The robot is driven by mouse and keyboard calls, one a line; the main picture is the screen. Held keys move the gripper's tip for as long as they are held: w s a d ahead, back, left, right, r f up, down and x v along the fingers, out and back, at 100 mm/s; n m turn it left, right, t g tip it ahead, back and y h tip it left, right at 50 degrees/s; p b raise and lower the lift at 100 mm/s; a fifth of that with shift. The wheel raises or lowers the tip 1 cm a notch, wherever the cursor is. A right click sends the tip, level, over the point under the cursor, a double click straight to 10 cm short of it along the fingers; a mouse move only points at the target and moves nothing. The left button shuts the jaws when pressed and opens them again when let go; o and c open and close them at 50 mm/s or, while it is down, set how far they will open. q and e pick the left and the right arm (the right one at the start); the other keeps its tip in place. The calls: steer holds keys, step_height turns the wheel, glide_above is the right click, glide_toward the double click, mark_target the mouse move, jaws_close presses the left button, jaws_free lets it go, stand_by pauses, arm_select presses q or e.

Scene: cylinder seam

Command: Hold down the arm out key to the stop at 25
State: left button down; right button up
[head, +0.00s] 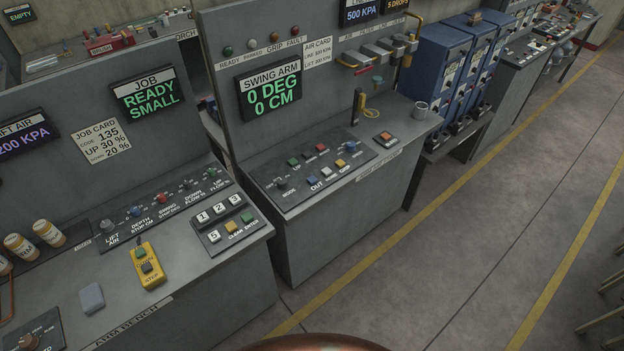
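The swing arm panel (270,181) lies on the top of the middle console. Its front row has a blue key (312,181) with the label OUT by it, then a white key (326,172) and a yellow key (340,163). A dark mode knob (281,184) is at its left end. Green and red buttons (307,156) form a row behind. The swing arm display (268,91) above reads 0 DEG and 0 CM in green. Neither of my grippers is in view, and nothing touches the OUT key.
The arm bench (190,318) at left carries a yellow pendant (149,265), a grey block (91,298) and a number keypad (223,223). The job display (147,93) reads READY SMALL. A white mug (420,108) stands at the middle console's right end. Open floor lies right.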

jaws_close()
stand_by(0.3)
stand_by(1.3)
